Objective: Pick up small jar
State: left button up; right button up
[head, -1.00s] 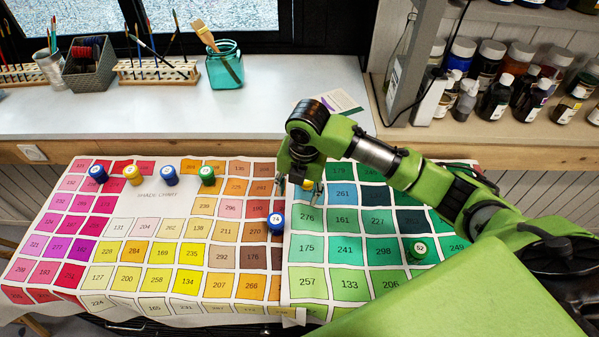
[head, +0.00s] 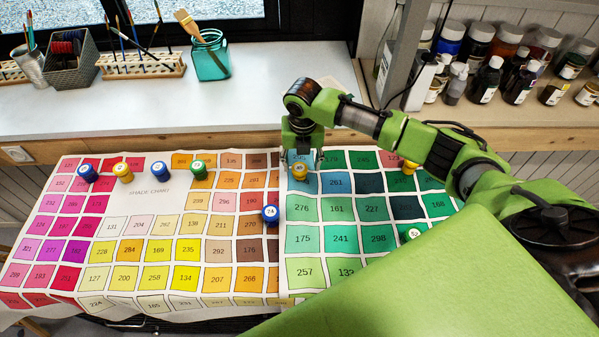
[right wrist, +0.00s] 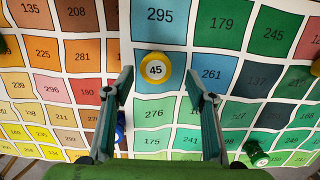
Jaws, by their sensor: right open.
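Several small round jars with numbered lids stand on the shade chart. A yellow-lidded jar marked 45 (head: 300,172) stands near the chart's back edge, right of its middle seam. It also shows in the right wrist view (right wrist: 154,69), upright, ahead of and between the finger lines. My right gripper (head: 301,158) is over the back edge of the chart beside this jar. In the right wrist view its two fingers (right wrist: 158,82) are spread with nothing held between them. The left gripper is not in view.
A blue jar marked 74 (head: 270,215) stands nearby to the left; a green jar (head: 411,233) and another yellow jar (head: 408,168) are to the right. More jars line the chart's back left. A teal brush jar (head: 210,56) and paint bottles (head: 480,75) stand behind.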

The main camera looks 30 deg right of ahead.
aim_at(300, 168)
jog(key=f, duration=0.2)
jog(key=w+f+p, duration=0.1)
jog(key=f, duration=0.1)
jog(key=shift+a+f, duration=0.1)
jog(key=shift+f, duration=0.3)
jog(key=c, duration=1.2)
jog(key=shift+r, duration=0.1)
